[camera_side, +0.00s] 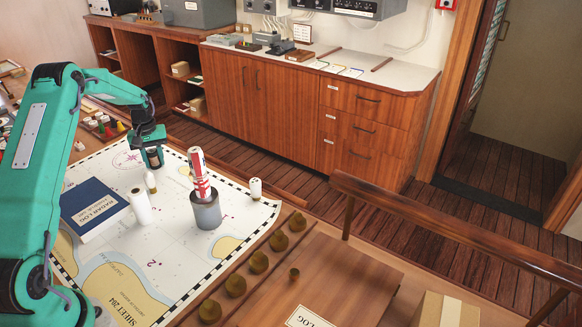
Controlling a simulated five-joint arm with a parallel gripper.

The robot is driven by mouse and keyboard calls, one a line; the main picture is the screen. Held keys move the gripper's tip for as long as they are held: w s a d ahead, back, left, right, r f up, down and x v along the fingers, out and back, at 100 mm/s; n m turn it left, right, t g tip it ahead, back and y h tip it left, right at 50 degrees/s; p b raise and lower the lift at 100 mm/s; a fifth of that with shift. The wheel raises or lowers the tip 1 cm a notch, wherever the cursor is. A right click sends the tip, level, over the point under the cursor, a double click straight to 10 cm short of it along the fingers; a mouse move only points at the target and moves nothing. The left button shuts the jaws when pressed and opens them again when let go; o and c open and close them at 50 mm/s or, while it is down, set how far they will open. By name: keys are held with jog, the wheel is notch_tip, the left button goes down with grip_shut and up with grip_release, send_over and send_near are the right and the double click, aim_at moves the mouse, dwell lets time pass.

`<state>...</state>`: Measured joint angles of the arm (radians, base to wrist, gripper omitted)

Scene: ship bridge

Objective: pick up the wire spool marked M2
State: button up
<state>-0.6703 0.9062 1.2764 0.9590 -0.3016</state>
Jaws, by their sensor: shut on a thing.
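My gripper (153,158) is at the end of the teal arm, pointing down over the upper left part of the chart. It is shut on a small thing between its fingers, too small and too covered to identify. I cannot read an M2 mark anywhere, so I cannot tell which thing is the wire spool. A small white piece with a dark top (150,182) stands just below my gripper in the picture. A white cylinder (141,207) stands upright beside the dark blue radar log book (94,208).
A grey cup (207,212) holds red and white rolls on the chart (185,255). Another small white piece (255,188) stands to its right. A rack of small coloured items (103,126) lies left. A cardboard box (448,311) sits front right.

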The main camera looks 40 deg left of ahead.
aim_at(152, 150)
jog(key=shift+r, duration=0.1)
jog(key=shift+r, duration=0.4)
notch_tip(152, 150, up, 3)
jog(key=shift+r, duration=0.1)
jog(key=w+d+r, duration=0.1)
jog(key=d+r, duration=0.6)
jog(key=d, duration=0.4)
jog(key=shift+w+d, duration=0.25)
jog(key=shift+d, duration=0.05)
